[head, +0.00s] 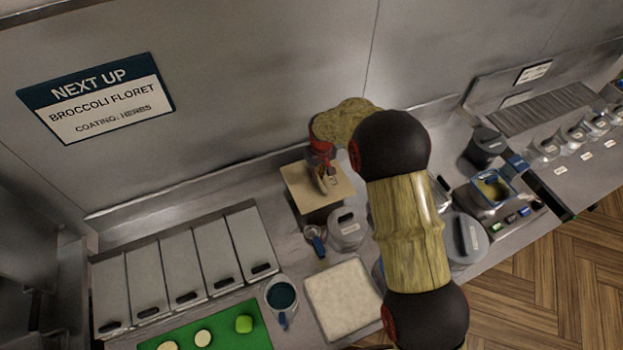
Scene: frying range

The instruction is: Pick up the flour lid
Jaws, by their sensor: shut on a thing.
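My gripper (322,184), red and dark, points down over a tan square lid (298,184) near the back wall, left of my arm. Its fingers are close together at the lid's right half, shut on what looks like this lid's grip. I take it as the flour lid; no readable label confirms this. I cannot tell whether the lid is resting or raised, and the fingertips are too small to see clearly.
Grey lidded bins (200,266) stand at left. A grey lidded canister (347,232) stands close beside the tan lid. Several containers crowd the right side.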

